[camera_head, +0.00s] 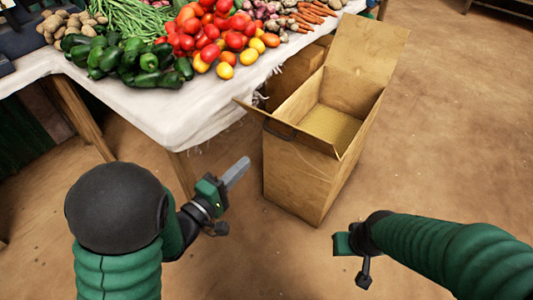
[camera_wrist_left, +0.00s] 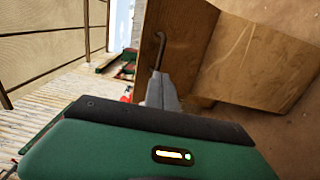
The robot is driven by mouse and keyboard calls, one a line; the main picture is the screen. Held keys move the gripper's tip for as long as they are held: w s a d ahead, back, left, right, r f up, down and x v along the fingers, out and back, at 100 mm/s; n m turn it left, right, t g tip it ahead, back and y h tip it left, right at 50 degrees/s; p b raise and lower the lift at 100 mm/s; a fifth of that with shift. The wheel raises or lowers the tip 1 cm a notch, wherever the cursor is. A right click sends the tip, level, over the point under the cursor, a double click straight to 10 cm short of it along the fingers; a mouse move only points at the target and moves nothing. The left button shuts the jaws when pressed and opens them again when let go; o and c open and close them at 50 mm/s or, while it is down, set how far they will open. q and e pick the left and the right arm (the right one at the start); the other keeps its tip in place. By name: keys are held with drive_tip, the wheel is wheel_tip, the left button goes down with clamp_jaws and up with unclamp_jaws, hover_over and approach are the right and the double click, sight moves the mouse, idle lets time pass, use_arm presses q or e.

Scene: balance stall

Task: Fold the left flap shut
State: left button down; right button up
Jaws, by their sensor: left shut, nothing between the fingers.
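The open cardboard box (camera_head: 295,178) stands on the ground beside the table, with a dark handle on its near side. Its far flap (camera_head: 370,45) stands up. A narrow flap (camera_head: 252,108) sticks out at the upper left rim, seen nearly edge-on. My left gripper (camera_head: 238,172) is shut and empty, left of the box and apart from it. In the left wrist view its fingers (camera_wrist_left: 163,92) show in front of a brown box panel (camera_wrist_left: 180,40) with the hooked handle. My right gripper (camera_head: 343,243) is low, right of the box; its fingers are not clear.
A table with a white cloth (camera_head: 200,115) stands at the upper left, with peppers (camera_head: 120,60), tomatoes (camera_head: 215,35) and other vegetables. Its corner lies close to the box's left side. Brown panels show behind the box near the table. The dirt floor (camera_head: 460,120) on the right is clear.

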sight(273, 133)
use_arm(q)
drive_tip(key=b+x, duration=0.3)
drive_tip(key=x, duration=0.8)
drive_tip(key=shift+r, duration=0.15)
